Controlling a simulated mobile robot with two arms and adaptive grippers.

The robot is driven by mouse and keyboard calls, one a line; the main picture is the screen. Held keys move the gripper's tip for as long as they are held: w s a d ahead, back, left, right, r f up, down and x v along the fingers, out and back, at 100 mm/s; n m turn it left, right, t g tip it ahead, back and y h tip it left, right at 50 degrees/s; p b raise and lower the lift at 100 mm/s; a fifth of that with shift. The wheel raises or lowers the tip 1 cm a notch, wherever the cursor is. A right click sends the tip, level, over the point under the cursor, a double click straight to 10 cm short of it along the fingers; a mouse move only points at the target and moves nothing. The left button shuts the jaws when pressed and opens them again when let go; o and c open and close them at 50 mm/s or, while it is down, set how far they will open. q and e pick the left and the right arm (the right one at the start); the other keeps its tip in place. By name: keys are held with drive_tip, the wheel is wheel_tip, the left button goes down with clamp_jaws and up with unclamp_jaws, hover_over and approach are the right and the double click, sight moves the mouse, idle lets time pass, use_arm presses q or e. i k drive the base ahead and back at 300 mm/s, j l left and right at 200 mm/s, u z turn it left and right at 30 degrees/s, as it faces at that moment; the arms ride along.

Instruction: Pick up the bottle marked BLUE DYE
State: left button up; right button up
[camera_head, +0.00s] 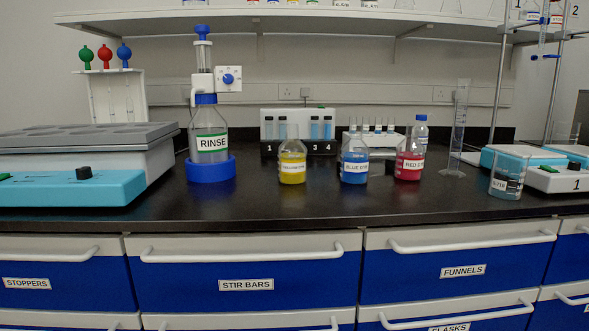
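The bottle marked BLUE DYE (355,166) is a clear flask with blue liquid, upright on the black benchtop. It stands between the yellow dye flask (292,165) on its left and the red dye flask (409,162) on its right, with gaps on both sides. Neither of my grippers shows in the head view.
A tall RINSE bottle (209,140) with a blue base stands to the left. Behind the flasks are a numbered vial rack (298,127) and a small tube rack (353,141). A measuring cylinder (458,135) and a beaker (507,176) stand right. The front benchtop (330,208) is clear.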

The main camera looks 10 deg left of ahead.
sight(355, 163)
drive_tip(key=l+u, duration=0.5)
drive_tip(key=l, duration=1.3)
